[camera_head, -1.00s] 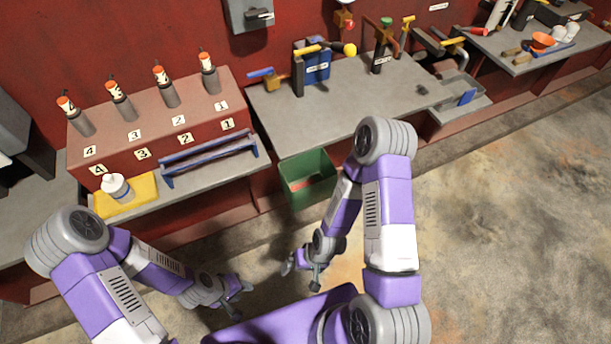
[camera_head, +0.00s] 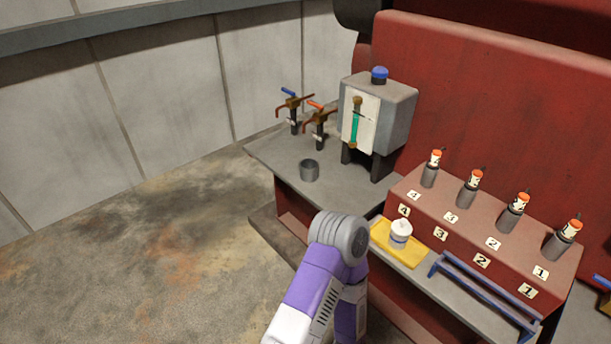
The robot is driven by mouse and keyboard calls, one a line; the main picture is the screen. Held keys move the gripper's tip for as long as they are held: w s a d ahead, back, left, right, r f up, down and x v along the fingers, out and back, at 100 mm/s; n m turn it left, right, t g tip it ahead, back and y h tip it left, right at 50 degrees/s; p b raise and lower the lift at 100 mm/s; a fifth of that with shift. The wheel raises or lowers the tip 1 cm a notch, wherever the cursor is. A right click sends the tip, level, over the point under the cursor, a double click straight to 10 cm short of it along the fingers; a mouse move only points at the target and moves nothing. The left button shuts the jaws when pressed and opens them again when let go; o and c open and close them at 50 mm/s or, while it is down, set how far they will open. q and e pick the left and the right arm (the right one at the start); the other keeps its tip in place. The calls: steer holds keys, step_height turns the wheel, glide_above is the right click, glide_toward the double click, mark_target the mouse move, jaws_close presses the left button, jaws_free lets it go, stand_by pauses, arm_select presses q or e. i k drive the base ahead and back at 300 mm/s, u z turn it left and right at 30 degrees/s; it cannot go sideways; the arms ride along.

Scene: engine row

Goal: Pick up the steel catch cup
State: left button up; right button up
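The steel catch cup (camera_head: 310,171) is a small grey metal cup. It stands upright on the grey bench top (camera_head: 281,155) at the left end, in front of two valve taps. Nothing touches it. One purple and white arm of mine comes up from the bottom of the view, its elbow below and to the right of the cup. Neither gripper shows in the head view now.
Two valves, one with a blue handle (camera_head: 291,93) and one with an orange handle (camera_head: 317,106), stand behind the cup. A grey box with a gauge (camera_head: 386,115) stands to the right. A white jar (camera_head: 401,234) sits on a yellow cloth (camera_head: 380,234). Open floor lies left.

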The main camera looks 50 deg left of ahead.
mark_target(308, 167)
steer(key=u, duration=2.2)
steer(key=k, duration=0.7)
steer(key=u, duration=0.6)
steer(key=k, duration=0.4)
steer(key=u, duration=0.6)
steer(key=i, duration=1.95)
steer(key=z, duration=1.25)
steer(key=i, duration=1.2)
steer(key=z, duration=1.35)
